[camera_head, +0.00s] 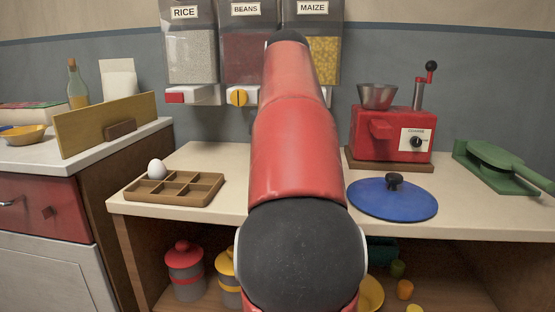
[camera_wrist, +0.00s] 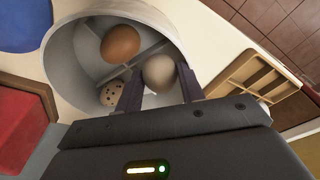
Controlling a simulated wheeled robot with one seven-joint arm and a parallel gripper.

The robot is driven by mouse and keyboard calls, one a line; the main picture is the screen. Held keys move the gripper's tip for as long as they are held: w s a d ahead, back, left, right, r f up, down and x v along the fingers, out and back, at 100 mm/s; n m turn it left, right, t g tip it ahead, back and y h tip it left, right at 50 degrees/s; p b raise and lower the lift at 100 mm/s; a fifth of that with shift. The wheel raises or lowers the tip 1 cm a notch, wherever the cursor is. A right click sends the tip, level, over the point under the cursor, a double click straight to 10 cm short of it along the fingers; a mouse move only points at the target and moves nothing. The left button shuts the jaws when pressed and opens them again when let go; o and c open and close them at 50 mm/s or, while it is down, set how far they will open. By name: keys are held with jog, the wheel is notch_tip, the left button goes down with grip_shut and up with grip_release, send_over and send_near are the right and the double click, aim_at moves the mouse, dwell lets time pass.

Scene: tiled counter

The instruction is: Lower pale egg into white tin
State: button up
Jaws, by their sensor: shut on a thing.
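In the wrist view my gripper (camera_wrist: 159,77) is shut on the pale egg (camera_wrist: 160,70), which shows between its two dark fingers. The egg is at the mouth of the white tin (camera_wrist: 62,62), over its inside; I cannot tell whether it touches the bottom. The tin has thin dividers. A brown egg (camera_wrist: 120,43) and a speckled egg (camera_wrist: 113,93) lie in it in separate places. In the head view my arm hides the gripper and the tin.
A wooden compartment tray (camera_head: 178,200) with one white egg (camera_head: 156,169) is at the left of the counter. A blue lid (camera_head: 393,200) lies at right, before a red grinder (camera_head: 392,133). A green press (camera_head: 500,165) is at far right. Dispensers (camera_head: 190,45) hang behind.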

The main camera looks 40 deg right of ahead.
jog(key=shift+f, duration=0.45)
jog(key=o, duration=0.7)
jog(key=shift+r, duration=0.1)
jog(key=r+p, duration=0.1)
jog(key=r, duration=0.1)
jog(key=r+p, duration=0.1)
jog(key=r, duration=0.2)
jog(key=s+r+p, duration=0.1)
jog(key=r, duration=0.1)
jog(key=shift+a+r, duration=0.1)
jog(key=shift+r, duration=0.25)
jog(key=shift+s, duration=0.15)
